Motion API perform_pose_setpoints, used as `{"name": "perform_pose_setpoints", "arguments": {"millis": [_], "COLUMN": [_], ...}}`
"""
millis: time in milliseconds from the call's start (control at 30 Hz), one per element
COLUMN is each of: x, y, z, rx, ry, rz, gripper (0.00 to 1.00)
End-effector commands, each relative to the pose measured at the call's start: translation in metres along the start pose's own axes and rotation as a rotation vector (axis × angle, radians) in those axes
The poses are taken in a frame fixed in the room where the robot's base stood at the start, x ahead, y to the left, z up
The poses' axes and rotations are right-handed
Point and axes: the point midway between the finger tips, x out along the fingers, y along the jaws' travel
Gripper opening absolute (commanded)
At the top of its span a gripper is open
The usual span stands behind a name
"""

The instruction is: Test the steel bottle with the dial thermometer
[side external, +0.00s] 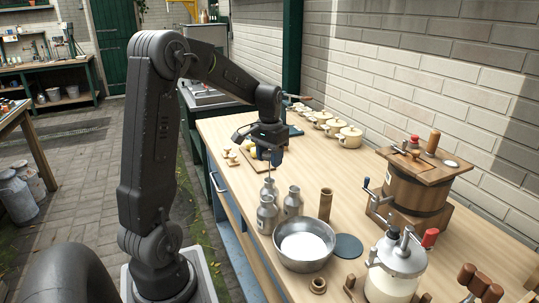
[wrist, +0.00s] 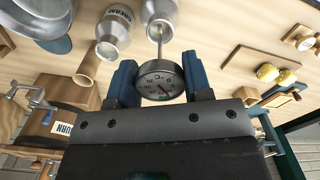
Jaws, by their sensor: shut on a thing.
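My gripper (side external: 270,155) is shut on the dial thermometer (wrist: 160,82), with its blue fingers on either side of the round white dial. Its thin stem points down in the side view, toward the mouth of a grey metal bottle (side external: 269,191). In the wrist view the stem overlaps that bottle (wrist: 157,14); I cannot tell whether the tip is inside or only above it. A label reading CREAM shows on one bottle (wrist: 116,34) in the wrist view.
A metal bowl (side external: 305,264), a wooden cylinder (side external: 325,205) and a dark disc (side external: 348,246) stand near the bottles. A wooden churn (side external: 412,195) and a white crank jar (side external: 392,272) are at right. Several lidded pots (side external: 349,137) line the wall.

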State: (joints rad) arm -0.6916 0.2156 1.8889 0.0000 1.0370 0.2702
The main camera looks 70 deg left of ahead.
Motion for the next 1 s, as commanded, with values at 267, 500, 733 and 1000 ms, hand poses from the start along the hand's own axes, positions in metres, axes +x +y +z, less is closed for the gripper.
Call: {"name": "perform_pose_setpoints", "arguments": {"millis": [267, 500, 733, 1000], "x": [0.006, 0.011, 0.016, 0.021], "y": [0.000, 0.000, 0.000, 0.000], "z": [0.000, 0.000, 0.000, 0.000], "rx": [0.000, 0.000, 0.000, 0.000], "ry": [-0.001, -0.001, -0.001, -0.001], "rz": [0.000, 0.000, 0.000, 0.000], "gripper": [0.30, 0.30, 0.30, 0.30]}}
